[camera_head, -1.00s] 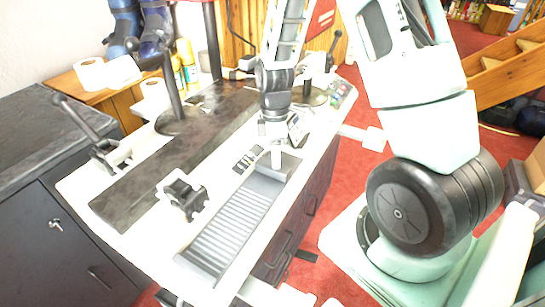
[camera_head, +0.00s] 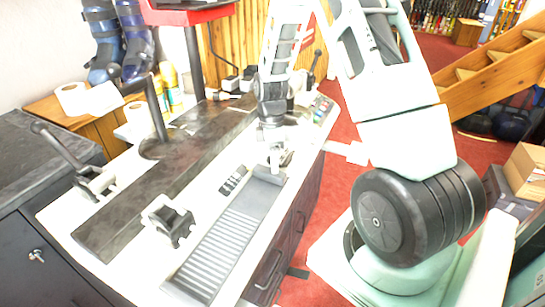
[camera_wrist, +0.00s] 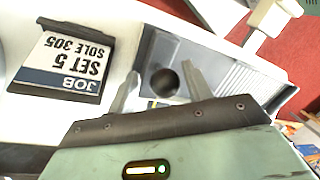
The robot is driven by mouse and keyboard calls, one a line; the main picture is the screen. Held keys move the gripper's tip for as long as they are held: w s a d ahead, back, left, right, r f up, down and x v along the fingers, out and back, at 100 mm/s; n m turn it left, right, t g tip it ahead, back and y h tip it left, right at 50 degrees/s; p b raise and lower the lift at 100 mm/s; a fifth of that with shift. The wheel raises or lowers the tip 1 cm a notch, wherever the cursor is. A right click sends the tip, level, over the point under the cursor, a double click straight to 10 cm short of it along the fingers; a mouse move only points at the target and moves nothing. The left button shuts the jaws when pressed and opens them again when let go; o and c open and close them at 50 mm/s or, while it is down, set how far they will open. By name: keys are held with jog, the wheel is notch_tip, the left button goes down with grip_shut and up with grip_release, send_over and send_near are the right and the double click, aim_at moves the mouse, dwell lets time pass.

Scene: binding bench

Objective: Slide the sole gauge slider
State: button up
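The sole gauge (camera_head: 222,238) is a long grey ribbed plate lying along the bench's front edge. Its slider is a smooth grey block (camera_head: 266,176) at the far end of the ribs. In the wrist view a dark round knob (camera_wrist: 165,82) stands up from the grey slider (camera_wrist: 152,46). My gripper (camera_head: 275,166) is over the far end of the gauge, pointing down. In the wrist view my gripper (camera_wrist: 160,72) is open, one finger on each side of the knob, with gaps visible. Whether the fingertips reach down beside the knob is hard to tell.
A job card (camera_wrist: 72,62) reading "SET 5 SOLE 305" stands beside the gauge. A black clamp-like block (camera_head: 168,220) sits left of the gauge on the white bench (camera_head: 125,275). A dark bar (camera_head: 150,190) with upright levers runs along the bench behind.

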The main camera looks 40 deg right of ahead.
notch_tip(320, 180, up, 17)
jog(key=w+d, duration=0.2)
jog(key=shift+w, duration=0.3)
jog(key=shift+a+r, duration=0.1)
jog(key=shift+a, duration=0.05)
dwell(0.4)
jog(key=s+a+m, duration=0.1)
jog(key=s+a, duration=0.2)
jog(key=a, duration=0.8)
jog(key=s+a, duration=0.4)
jog(key=a, duration=0.8)
jog(key=s+a+m+t, duration=0.1)
jog(key=s+a, duration=0.4)
jog(key=s, duration=0.3)
jog(key=s+a+f+m, duration=0.1)
jog(key=s+a, duration=0.3)
jog(key=s, duration=0.4)
jog(key=shift+s+a+f+t+h, duration=0.2)
jog(key=shift+s+a+t+h, duration=0.1)
jog(key=shift+a+t, duration=0.1)
jog(key=shift+w, duration=0.1)
